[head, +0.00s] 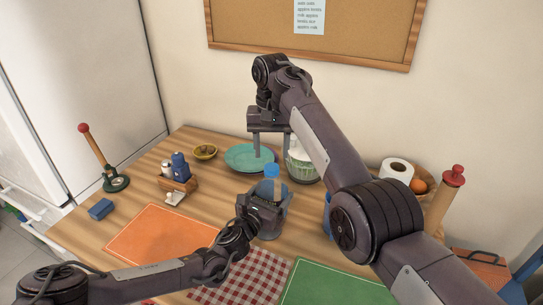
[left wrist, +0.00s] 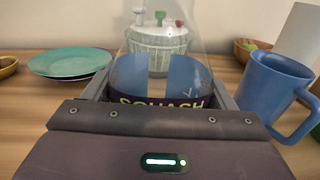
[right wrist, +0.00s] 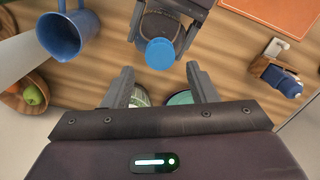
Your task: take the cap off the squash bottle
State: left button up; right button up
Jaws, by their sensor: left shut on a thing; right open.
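The squash bottle (left wrist: 160,85) is clear with a blue-and-dark label reading "SQUASH". It stands upright on the wooden counter. My left gripper (head: 264,208) is shut around the bottle's body, one finger on each side in the left wrist view. The blue cap (head: 271,171) is on top of the bottle; in the right wrist view the cap (right wrist: 160,53) is seen from above. My right gripper (head: 268,138) is open and empty, above and behind the bottle. Its fingers (right wrist: 160,88) are apart, and the cap lies beyond the fingertips, not between them.
A teal plate (head: 247,158) and a salad spinner (head: 300,165) stand behind the bottle. A blue mug (left wrist: 272,88) is close on its right. Orange (head: 163,235), checked (head: 243,278) and green (head: 330,285) mats lie in front. A wooden caddy (head: 178,183) stands left.

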aim_at(272, 167)
notch_tip(272, 167, up, 3)
jog(key=m, duration=0.4)
jog(key=shift+f, duration=3.8)
jog(key=c, duration=1)
jog(key=n, duration=0.6)
jog(key=o, duration=1.1)
jog(key=shift+c, duration=0.2)
jog(key=shift+r, duration=0.15)
